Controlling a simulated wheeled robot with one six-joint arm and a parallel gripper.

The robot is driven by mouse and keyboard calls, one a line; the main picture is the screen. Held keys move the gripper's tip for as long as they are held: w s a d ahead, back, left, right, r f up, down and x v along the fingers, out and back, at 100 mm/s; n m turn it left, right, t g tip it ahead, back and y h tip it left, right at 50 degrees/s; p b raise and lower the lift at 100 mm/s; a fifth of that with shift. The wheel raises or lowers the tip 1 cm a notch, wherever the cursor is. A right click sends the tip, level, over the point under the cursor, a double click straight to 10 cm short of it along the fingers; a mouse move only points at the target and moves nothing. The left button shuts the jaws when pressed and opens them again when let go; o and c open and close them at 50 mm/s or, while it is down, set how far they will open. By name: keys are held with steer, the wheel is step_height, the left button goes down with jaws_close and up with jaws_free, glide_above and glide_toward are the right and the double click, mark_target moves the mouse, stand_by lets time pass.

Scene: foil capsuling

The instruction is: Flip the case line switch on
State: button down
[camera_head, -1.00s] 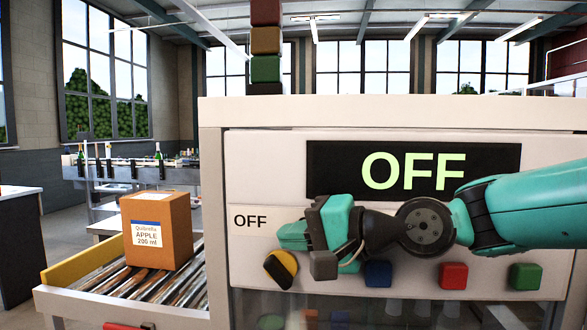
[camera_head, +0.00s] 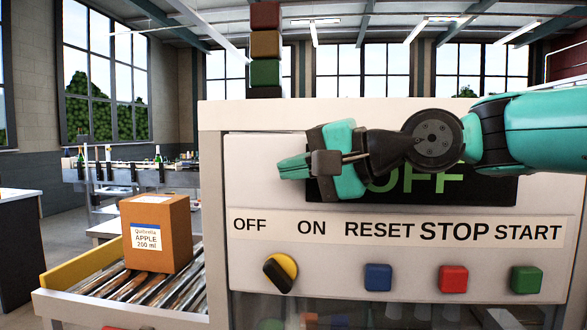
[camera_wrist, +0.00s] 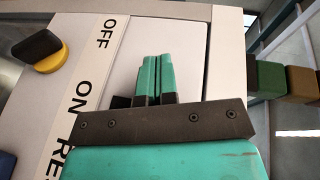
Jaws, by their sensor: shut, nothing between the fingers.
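The case line switch (camera_head: 280,272) is a black knob on a yellow round base at the lower left of the panel, below the labels OFF and ON. Its black handle is tilted, with its upper end toward the OFF label (camera_head: 250,226). In the wrist view the switch (camera_wrist: 42,48) is at the upper left. The display (camera_head: 415,180) reads OFF, partly hidden by my arm.
To the right of the switch are a blue button (camera_head: 378,277), a red button (camera_head: 453,279) and a green button (camera_head: 526,279), under RESET, STOP and START. A cardboard box (camera_head: 157,232) stands on the roller conveyor (camera_head: 120,285) at left. A dark stack light (camera_head: 265,45) rises above the panel.

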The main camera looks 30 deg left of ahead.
steer(key=s+d+f+n+t+h, duration=0.1)
steer(key=d+f+h, duration=0.3)
steer(key=d, duration=0.5)
steer(key=s+d+f+n+t+h, duration=0.1)
steer(key=d+f+h, duration=0.1)
steer(key=d+f, duration=0.5)
steer(key=s+d+f+n+g+h, duration=0.1)
steer(key=s+d+f+h, duration=0.1)
steer(key=s+d+f, duration=0.3)
steer(key=s+d+f+n+g+h, duration=0.1)
steer(key=s+d+f+n+h, duration=0.1)
steer(key=s+d+f, duration=0.4)
steer(key=s+d+h, duration=0.1)
steer(key=s+d, duration=0.3)
steer(key=d, duration=0.4)
steer(key=shift+d+f, duration=0.15)
steer(key=shift+d, duration=0.1)
